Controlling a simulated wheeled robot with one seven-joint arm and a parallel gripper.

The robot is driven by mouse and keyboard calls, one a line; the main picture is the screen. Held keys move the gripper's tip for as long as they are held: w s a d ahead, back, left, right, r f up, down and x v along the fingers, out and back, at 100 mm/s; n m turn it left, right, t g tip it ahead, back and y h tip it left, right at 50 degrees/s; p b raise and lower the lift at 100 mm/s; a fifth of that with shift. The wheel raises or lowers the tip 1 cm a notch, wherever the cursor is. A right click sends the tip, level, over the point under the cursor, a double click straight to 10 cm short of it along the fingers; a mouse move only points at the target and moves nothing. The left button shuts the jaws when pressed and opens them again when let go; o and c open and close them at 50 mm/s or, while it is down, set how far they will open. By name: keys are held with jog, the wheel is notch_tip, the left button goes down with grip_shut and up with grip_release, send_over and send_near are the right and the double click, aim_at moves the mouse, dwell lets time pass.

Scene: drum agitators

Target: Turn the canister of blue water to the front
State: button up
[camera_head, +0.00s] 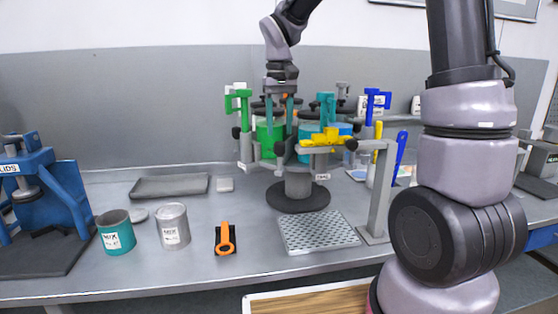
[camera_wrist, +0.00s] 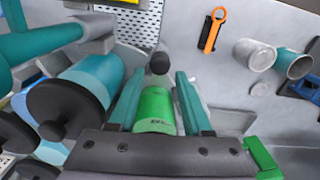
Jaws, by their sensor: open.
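The canister of blue water (camera_head: 345,129) sits in the carousel rack (camera_head: 297,190), on its right side, partly behind a teal post and a yellow clamp. A blue-teal canister with a black cap also shows at the left of the wrist view (camera_wrist: 98,75). The green canister (camera_head: 266,140) sits on the rack's left side. My gripper (camera_head: 279,122) points down at the rack by the green canister. In the wrist view its teal fingers (camera_wrist: 160,78) are spread, with the green canister (camera_wrist: 156,108) showing between them. I cannot tell whether the fingers touch it.
A yellow clamp (camera_head: 327,137) on a grey post stands at the front right of the rack. Green (camera_head: 238,100) and blue (camera_head: 376,100) handles flank the rack. A perforated plate (camera_head: 318,232), an orange-handled tool (camera_head: 225,240) and two cans (camera_head: 172,227) lie forward on the bench.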

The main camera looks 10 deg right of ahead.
aim_at(280, 160)
notch_tip(280, 160, down, 10)
jog(key=shift+f, duration=0.2)
dwell(0.3)
grip_shut()
dwell(1.2)
